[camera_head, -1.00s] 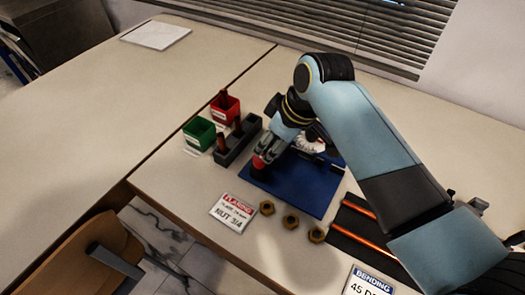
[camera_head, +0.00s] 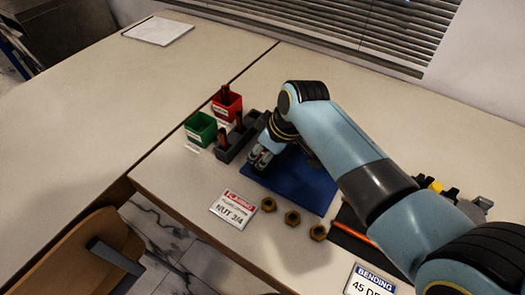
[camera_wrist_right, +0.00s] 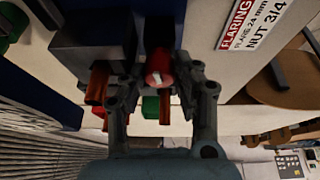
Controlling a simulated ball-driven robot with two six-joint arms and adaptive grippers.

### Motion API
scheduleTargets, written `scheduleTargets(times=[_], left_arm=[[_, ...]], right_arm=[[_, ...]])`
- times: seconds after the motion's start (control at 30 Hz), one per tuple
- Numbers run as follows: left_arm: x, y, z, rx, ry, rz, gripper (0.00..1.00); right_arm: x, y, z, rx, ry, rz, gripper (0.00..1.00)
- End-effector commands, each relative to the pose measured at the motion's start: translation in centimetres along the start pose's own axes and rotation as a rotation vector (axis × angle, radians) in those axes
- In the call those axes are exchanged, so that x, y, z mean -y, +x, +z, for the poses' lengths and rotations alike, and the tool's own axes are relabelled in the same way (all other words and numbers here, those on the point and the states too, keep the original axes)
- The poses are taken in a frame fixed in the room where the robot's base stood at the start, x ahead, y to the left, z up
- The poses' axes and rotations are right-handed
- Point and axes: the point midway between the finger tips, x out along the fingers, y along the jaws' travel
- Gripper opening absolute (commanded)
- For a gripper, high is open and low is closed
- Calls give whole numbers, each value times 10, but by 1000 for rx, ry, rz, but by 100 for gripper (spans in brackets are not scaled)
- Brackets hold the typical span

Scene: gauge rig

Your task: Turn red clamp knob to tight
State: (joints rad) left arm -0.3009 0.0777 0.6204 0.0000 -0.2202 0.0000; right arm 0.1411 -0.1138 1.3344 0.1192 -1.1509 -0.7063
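The red clamp knob (camera_wrist_right: 160,68) shows in the right wrist view, with a small white mark on its face. It lies between the fingers of my right gripper (camera_wrist_right: 160,80), with gaps that look narrow, the right finger closest. The fingers look open; I cannot tell whether either touches the knob. In the head view my right gripper (camera_head: 260,160) points down over the left end of the blue base (camera_head: 305,190), and it hides the knob there. My left gripper is not in view.
A green bin (camera_head: 200,128), a red bin (camera_head: 227,103) and a dark grey holder (camera_head: 236,143) with copper pieces stand left of the gripper. Several brass nuts (camera_head: 292,218) and a flaring card (camera_head: 233,209) lie in front.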

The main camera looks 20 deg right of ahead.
Motion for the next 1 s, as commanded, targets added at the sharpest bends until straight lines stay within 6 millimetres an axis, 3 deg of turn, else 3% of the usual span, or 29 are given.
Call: scheduleTargets(times=[0.17, 0.4, 0.73, 0.77, 0.8, 1.0], left_arm=[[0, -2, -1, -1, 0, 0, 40], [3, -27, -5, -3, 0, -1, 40], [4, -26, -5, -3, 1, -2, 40], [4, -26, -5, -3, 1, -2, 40], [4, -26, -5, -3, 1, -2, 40], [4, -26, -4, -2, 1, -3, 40]], right_arm=[[0, -1, 0, 1, 8, 3, 0], [1, -3, -1, 6, 140, 57, 0], [0, 0, -1, 3, 164, 69, 0], [0, 0, -1, 3, 163, 69, 34], [0, 0, -1, 3, 163, 69, 39], [0, 0, 0, 4, 163, 68, 39]])
